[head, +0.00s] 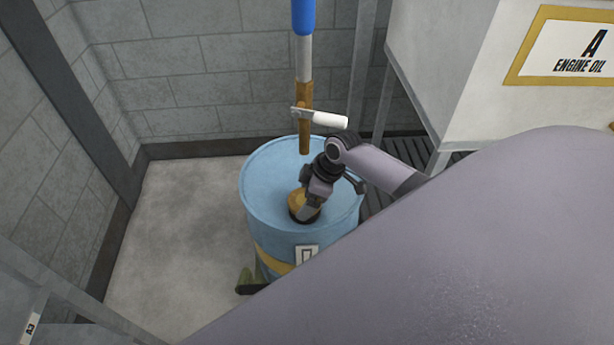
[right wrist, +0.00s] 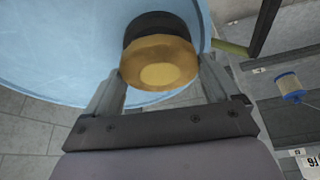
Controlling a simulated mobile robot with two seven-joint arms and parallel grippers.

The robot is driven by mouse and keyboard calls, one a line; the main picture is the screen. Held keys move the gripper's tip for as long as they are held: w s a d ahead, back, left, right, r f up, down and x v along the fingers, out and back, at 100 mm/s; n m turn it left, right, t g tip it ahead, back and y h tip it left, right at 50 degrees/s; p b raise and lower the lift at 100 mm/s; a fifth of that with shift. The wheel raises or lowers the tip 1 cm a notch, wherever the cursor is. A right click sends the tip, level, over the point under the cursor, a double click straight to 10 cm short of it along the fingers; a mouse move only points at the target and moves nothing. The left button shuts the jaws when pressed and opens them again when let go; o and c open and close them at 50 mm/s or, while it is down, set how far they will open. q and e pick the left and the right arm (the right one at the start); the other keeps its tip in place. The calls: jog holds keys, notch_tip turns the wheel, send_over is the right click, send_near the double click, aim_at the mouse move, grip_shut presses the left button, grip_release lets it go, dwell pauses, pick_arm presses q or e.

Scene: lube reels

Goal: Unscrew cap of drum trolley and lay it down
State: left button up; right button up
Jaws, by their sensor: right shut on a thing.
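The drum (head: 262,205) is light blue with a yellow band and stands upright near the wall corner. Its round yellow-brown cap (head: 296,203) is on the drum's top toward the front, over a dark ring. My right gripper (head: 308,212) reaches down from the right and is shut on the cap. In the right wrist view the cap (right wrist: 160,62) sits between the two fingers, with the black ring (right wrist: 158,22) just behind it. I cannot tell whether the cap is still seated in the ring. My left gripper is not in view.
A pump tube (head: 304,75) with a blue upper part and a white nozzle (head: 322,118) hangs above the drum's back. A cabinet with an engine oil sign (head: 566,45) stands at the right. The floor (head: 185,240) left of the drum is clear.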

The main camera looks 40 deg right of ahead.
jog(key=shift+n, duration=0.3)
jog(key=shift+f, duration=0.1)
jog(key=shift+f+n+b, duration=0.1)
jog(key=shift+n+b, duration=0.2)
jog(key=shift+b, duration=0.1)
jog(key=n+g+b, duration=0.1)
jog(key=n+b, duration=0.1)
jog(key=shift+d+n+y, duration=0.1)
jog(key=shift+n+y, duration=0.2)
jog(key=shift+n, duration=0.1)
jog(key=shift+n+g+b, duration=0.4)
jog(key=shift+n+b, duration=0.1)
jog(key=shift+n, duration=0.2)
